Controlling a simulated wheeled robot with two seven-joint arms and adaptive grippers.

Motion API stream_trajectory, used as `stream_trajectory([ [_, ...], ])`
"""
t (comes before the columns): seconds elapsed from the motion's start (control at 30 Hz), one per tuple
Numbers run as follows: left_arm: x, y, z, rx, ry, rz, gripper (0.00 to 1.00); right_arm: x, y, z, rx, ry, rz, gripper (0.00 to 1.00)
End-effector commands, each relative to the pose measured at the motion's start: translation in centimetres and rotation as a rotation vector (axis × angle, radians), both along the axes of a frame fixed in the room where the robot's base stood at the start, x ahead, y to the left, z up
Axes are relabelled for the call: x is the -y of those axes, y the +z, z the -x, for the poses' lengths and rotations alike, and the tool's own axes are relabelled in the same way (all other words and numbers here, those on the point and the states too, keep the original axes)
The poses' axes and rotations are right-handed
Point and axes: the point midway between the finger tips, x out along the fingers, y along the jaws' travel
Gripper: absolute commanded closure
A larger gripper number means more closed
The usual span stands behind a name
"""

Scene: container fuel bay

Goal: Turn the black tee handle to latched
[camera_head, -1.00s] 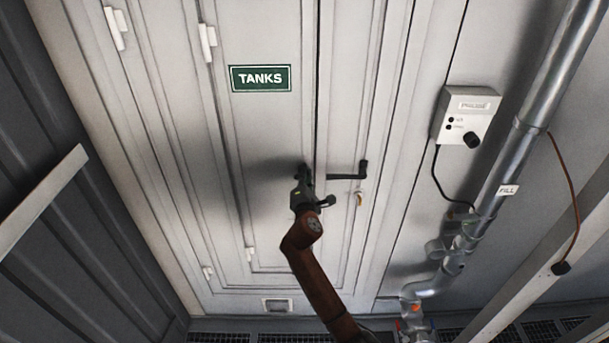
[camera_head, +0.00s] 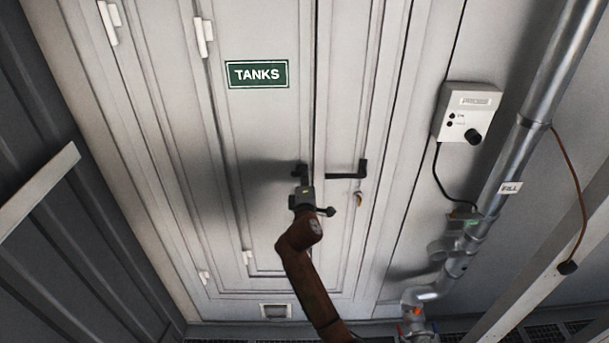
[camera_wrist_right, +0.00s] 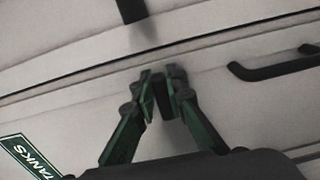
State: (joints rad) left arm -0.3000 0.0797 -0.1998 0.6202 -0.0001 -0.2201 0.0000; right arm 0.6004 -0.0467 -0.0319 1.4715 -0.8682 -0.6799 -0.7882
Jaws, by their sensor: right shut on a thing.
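My right gripper (camera_head: 302,180) reaches up to the left door of the pale grey cabinet, just left of the seam. In the right wrist view its green-black fingers (camera_wrist_right: 161,80) are closed around a small dark piece (camera_wrist_right: 163,98), apparently the black tee handle. In the head view the black handle (camera_head: 299,167) shows only as a dark end above the fingers. The rest is hidden, so its exact turn angle cannot be told. My left gripper is not in view.
A black bar (camera_head: 345,175) sits right of the seam, with a small brass-coloured piece (camera_head: 359,199) below it. The wrist view shows another black bar (camera_wrist_right: 275,68) beside the fingers. A TANKS sign (camera_head: 257,74) is above. A control box (camera_head: 467,112) and pipe (camera_head: 525,140) stand right.

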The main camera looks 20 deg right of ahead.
Motion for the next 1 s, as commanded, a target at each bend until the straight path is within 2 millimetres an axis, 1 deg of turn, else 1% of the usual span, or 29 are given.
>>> stream_trajectory([
  [0.03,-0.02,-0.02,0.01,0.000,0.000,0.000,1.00,-0.21,0.31,-0.02,0.007,0.004,-0.005,1.00],
  [0.4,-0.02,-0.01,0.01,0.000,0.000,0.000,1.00,-0.24,0.39,-0.03,0.009,0.005,-0.008,1.00],
  [0.43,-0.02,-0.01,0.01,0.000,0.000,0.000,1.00,-0.23,0.39,-0.02,0.010,0.005,-0.008,0.86],
  [0.67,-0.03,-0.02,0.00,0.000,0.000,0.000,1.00,-0.08,0.23,0.01,0.006,0.002,-0.007,0.70],
  [0.9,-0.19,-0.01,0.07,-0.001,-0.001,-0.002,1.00,0.01,0.12,0.02,0.004,0.001,-0.005,0.70],
  [1.0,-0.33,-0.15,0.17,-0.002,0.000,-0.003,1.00,-0.07,0.06,0.33,0.004,0.001,-0.005,0.70],
])
